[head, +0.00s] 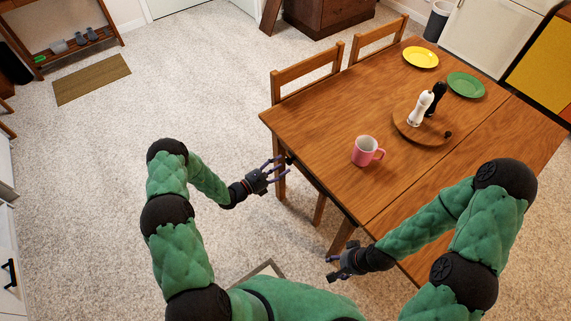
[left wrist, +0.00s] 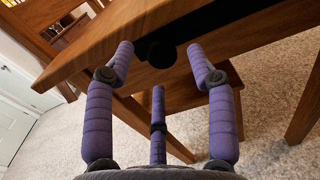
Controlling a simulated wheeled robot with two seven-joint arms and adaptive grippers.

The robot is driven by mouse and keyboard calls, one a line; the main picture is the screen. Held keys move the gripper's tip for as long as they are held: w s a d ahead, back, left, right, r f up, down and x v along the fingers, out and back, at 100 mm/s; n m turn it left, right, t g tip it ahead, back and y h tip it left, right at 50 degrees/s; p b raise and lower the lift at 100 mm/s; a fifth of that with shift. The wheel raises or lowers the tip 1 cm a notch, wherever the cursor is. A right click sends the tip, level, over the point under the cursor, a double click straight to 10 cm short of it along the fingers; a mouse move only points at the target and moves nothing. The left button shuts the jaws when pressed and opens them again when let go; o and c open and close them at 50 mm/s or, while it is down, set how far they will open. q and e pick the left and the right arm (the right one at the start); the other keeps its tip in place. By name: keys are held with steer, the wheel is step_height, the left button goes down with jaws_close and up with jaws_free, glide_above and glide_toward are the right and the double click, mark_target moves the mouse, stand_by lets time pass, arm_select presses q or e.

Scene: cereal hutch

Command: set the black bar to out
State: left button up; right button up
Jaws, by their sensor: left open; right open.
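A black bar (left wrist: 215,25) runs along under the wooden table's edge in the left wrist view, with a round black knob (left wrist: 160,53) at its near end. In the head view a small dark knob (head: 290,160) shows at the table's left edge. My left gripper (head: 275,168) is open and empty just beside that edge, with its purple fingers pointing toward the knob. In the left wrist view the knob appears between the two upper fingertips; whether they touch it I cannot tell. My right gripper (head: 334,268) is open and empty, low beside the table's front edge.
The wooden table (head: 310,120) carries a pink mug (head: 363,151), a round board (head: 425,135) with white and black mills, a yellow plate (head: 420,57) and a green plate (head: 465,84). Chairs (head: 305,70) stand behind it.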

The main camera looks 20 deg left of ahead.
mark_target(287, 162)
arm_select(q)
steer(key=shift+x, duration=1.6)
jaws_close()
steer(key=s+d+p, duration=0.2)
steer(key=s+d, duration=0.2)
steer(key=d, duration=0.1)
steer(key=s+d+p, duration=0.2)
steer(key=s+d, duration=0.2)
steer(key=d, duration=0.1)
steer(key=s+d+p, duration=0.2)
steer(key=s+d, duration=0.2)
steer(key=d, duration=0.1)
steer(key=shift+d+r, duration=0.2)
steer(key=shift+d, duration=0.05)
steer(key=shift+s+d, duration=0.2)
steer(key=shift+d, duration=0.05)
jaws_free()
steer(key=shift+d, duration=0.1)
steer(key=shift+s, duration=0.1)
steer(key=shift+f, duration=0.15)
